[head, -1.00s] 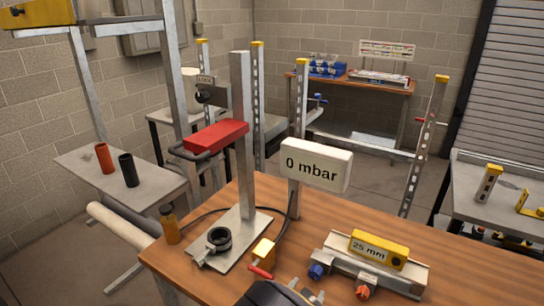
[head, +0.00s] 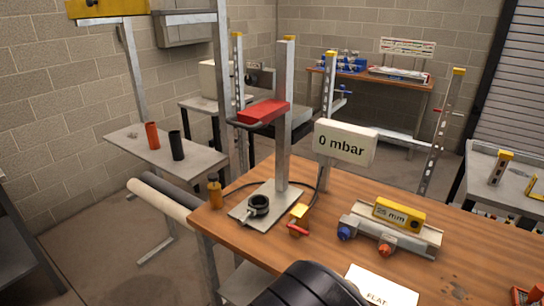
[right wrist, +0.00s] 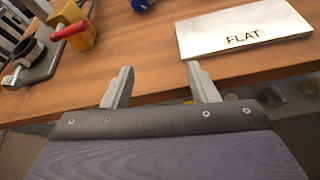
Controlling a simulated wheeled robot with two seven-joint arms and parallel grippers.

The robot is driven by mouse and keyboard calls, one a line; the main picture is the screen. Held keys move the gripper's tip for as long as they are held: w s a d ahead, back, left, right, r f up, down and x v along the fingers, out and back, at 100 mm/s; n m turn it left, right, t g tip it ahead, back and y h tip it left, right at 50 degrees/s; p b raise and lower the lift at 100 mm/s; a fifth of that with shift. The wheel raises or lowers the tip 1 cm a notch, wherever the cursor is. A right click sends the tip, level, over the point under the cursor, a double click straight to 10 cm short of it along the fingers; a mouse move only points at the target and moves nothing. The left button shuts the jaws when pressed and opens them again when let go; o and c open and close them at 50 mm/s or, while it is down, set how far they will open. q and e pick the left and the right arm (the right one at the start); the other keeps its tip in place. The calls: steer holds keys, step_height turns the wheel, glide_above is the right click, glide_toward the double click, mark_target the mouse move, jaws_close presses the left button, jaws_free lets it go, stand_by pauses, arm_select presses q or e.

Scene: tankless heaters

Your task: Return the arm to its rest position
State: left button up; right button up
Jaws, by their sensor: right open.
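My right gripper (right wrist: 158,85) shows in the right wrist view, open and empty, with its two grey fingers apart near the front edge of the wooden table (right wrist: 140,70). Nothing is between the fingers. In the head view a dark rounded part of my arm (head: 310,285) is at the bottom, in front of the table; its fingers are hidden there. My left gripper is not in view.
On the table stand a metal stand with a red lever (head: 262,112), a "0 mbar" display (head: 345,142), a yellow valve with a red handle (head: 300,216), a yellow "mm" block (head: 399,214) and a white "FLAT" plate (head: 380,288).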

steer(key=s+d+m+g+y, duration=0.3)
steer(key=s+d+m+g, duration=0.75)
steer(key=m, duration=0.55)
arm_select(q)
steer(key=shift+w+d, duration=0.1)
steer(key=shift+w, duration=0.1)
arm_select(e)
steer(key=s+a+r+m+t+y, duration=0.2)
steer(key=s+r+m+t+y, duration=0.2)
steer(key=s+r+m+y, duration=0.3)
step_height(320, 180, up, 4)
steer(key=s+m, duration=0.2)
steer(key=m, duration=0.4)
steer(key=shift+s+t+y, duration=0.3)
steer(key=shift+t, duration=0.05)
steer(key=shift+d, duration=0.1)
stand_by(0.4)
